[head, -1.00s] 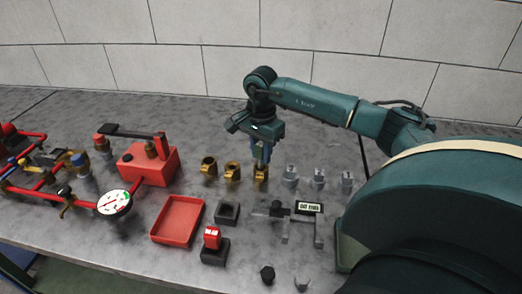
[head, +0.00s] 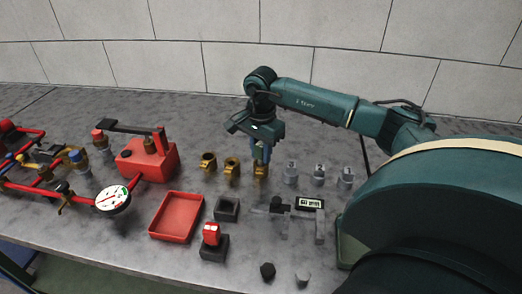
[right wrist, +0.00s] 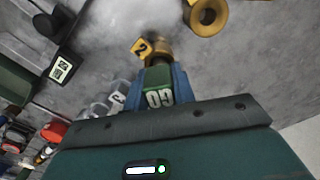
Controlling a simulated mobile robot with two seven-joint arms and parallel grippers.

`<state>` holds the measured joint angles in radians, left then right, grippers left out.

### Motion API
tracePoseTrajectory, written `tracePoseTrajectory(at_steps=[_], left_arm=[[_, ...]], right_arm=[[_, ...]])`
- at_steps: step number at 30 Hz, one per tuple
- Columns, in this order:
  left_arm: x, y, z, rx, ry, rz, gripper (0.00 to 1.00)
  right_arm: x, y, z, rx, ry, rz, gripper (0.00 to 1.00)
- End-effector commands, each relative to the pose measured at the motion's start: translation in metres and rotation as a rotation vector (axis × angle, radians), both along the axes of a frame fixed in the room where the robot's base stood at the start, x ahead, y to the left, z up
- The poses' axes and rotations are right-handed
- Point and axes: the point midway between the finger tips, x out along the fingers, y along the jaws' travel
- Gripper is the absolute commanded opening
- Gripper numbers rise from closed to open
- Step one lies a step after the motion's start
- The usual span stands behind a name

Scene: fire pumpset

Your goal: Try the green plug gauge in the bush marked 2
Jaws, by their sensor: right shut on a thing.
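My right gripper (head: 261,155) points down over the rightmost of three brass bushes (head: 260,171). In the right wrist view its blue fingers are shut on the green plug gauge (right wrist: 158,82), which has white "GO" lettering on it. A brass bush (right wrist: 160,50) with a yellow tag marked 2 (right wrist: 142,47) lies straight beyond the gauge and in line with it. The gauge hides part of this bush, so I cannot tell whether its tip is inside the bore. My left gripper is not in view.
Two other brass bushes (head: 208,162) stand to the left, and several grey fittings (head: 318,174) to the right. In front are a red tray (head: 152,230), a black block (head: 227,209), a red gauge in a black stand (head: 212,246) and a caliper with a display (head: 310,203).

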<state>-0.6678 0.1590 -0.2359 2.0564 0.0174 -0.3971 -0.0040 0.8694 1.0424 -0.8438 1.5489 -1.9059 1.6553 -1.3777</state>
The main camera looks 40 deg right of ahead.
Motion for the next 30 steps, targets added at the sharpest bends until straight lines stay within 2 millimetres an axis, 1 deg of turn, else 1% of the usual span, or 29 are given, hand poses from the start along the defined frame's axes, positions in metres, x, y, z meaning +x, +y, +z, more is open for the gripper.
tracePoseTrajectory(at_steps=[25, 30], left_arm=[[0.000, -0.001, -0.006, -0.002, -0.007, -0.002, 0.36], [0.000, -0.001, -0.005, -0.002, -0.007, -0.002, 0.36]], right_arm=[[0.000, 0.000, -0.013, 0.000, -0.001, 0.000, 0.00], [0.000, 0.000, -0.013, 0.000, 0.000, 0.000, 0.00]])
